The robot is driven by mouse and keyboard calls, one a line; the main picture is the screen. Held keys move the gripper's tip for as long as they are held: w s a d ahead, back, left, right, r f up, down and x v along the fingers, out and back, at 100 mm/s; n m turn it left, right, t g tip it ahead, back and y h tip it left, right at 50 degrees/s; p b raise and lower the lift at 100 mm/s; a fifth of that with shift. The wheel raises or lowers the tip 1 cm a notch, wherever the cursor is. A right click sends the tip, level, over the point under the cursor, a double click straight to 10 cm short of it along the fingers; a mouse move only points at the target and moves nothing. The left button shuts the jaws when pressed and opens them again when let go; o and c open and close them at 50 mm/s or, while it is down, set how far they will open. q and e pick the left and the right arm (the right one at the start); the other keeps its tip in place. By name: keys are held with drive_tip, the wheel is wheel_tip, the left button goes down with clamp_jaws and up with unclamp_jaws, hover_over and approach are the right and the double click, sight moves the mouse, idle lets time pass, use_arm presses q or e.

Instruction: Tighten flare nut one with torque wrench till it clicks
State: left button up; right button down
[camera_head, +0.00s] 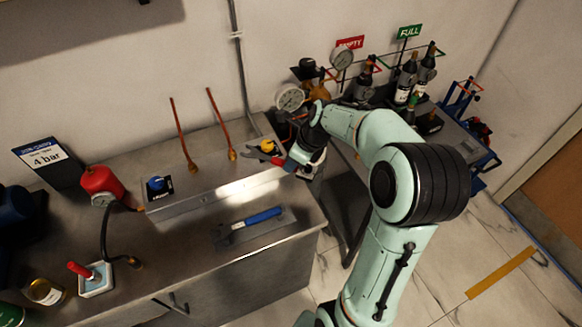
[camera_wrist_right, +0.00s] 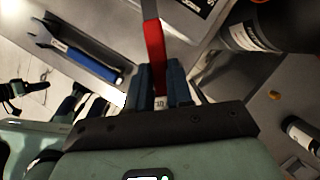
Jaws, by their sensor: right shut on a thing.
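My right gripper (camera_head: 300,165) is shut on a red-handled tool (camera_wrist_right: 155,45), whose grey metal part runs out of the top of the wrist view. In the head view a dark grey end (camera_head: 258,158) sticks out left of the fingers, above the bench's raised ledge. A blue-handled wrench (camera_head: 257,218) lies in a shallow tray; it also shows in the wrist view (camera_wrist_right: 75,55). Two copper tubes rise from the ledge with brass nuts at their feet, a left nut (camera_head: 193,168) and a right nut (camera_head: 232,154). I cannot tell which is nut one. My left gripper is out of view.
A round gauge (camera_head: 290,97) and a yellow knob (camera_head: 268,146) stand close to my right gripper. Several bottles crowd the back right.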

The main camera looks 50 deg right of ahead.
sight(283, 161)
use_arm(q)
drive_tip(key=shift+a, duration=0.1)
use_arm(e)
drive_tip(key=shift+d, duration=0.1)
idle(0.3)
drive_tip(key=shift+b+x, duration=0.35)
drive_tip(key=shift+x, duration=1.6)
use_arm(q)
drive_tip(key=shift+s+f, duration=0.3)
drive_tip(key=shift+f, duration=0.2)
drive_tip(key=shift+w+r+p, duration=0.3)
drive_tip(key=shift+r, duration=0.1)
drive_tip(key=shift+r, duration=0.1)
use_arm(e)
drive_tip(key=shift+w+r, duration=0.1)
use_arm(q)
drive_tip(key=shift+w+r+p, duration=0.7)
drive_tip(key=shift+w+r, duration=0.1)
use_arm(e)
drive_tip(key=shift+w+a, duration=0.2)
drive_tip(key=shift+w, duration=0.8)
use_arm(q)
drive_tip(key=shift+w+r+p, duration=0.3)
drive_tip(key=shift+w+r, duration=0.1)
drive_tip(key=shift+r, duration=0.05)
